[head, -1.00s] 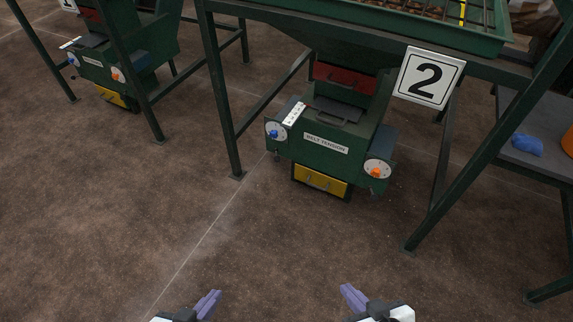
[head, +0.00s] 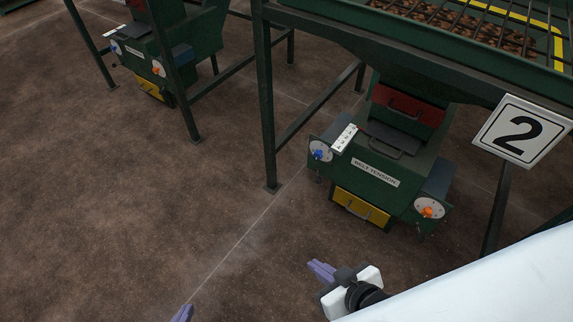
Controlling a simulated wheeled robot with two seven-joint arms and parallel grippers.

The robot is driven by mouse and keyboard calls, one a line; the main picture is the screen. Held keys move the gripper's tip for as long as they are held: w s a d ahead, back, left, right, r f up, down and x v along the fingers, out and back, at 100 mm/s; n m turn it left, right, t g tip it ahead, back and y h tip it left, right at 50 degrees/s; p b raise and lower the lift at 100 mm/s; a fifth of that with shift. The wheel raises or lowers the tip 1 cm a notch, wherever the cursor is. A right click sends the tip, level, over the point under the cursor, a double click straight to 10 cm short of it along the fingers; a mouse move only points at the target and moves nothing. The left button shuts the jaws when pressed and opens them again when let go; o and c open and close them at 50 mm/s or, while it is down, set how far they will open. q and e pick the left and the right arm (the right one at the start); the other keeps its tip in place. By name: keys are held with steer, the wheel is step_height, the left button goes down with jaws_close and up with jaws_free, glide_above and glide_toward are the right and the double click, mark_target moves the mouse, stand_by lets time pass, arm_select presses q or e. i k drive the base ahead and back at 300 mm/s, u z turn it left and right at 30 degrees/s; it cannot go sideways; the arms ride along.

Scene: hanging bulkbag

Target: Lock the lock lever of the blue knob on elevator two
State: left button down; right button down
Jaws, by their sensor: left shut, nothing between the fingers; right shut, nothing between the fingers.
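Elevator two is the green machine (head: 395,150) under the sign with a black 2 (head: 522,131). Its blue knob (head: 319,154) sits on a round white dial on the left of its front. The lock lever there is too small to make out. An orange knob (head: 427,212) sits on the right dial. My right gripper (head: 320,270) is shut and empty, over the floor in front of the machine, below and apart from the blue knob. My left gripper (head: 182,314) shows only as a purple fingertip at the bottom edge, shut and well away from the machine.
A yellow drawer (head: 360,207) is low on the machine's front. A green frame leg (head: 268,120) stands left of the blue knob. A similar machine (head: 165,50) with its own knobs stands at the far left. The floor (head: 130,200) in front is clear.

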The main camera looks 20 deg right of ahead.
mark_target(318, 180)
steer(key=u, duration=0.2)
steer(key=i, duration=0.9)
steer(key=z, duration=0.85)
steer(key=i, duration=0.7)
steer(key=z, duration=0.6)
